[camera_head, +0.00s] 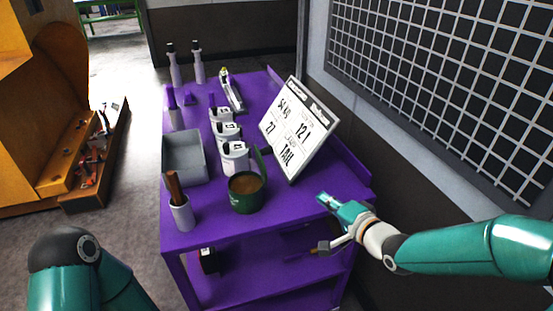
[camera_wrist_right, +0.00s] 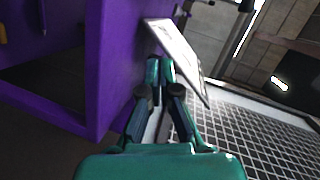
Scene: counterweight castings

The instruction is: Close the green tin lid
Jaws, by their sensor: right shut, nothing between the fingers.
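The green tin (camera_head: 246,203) stands upright on the front part of the purple cart's top, with brown contents showing through its open mouth. Its green lid (camera_head: 260,163) stands up steeply at the tin's back right rim, open. My right gripper (camera_head: 325,199) is to the right of the tin, near the cart's front right edge, apart from tin and lid. It is shut and empty; its fingers also show in the wrist view (camera_wrist_right: 160,72). The tin does not show clearly in the wrist view. My left gripper is out of view; only part of my left arm shows.
A white sign board (camera_head: 299,130) leans behind the lid, also in the wrist view (camera_wrist_right: 178,55). A grid panel (camera_head: 450,80) is at right.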

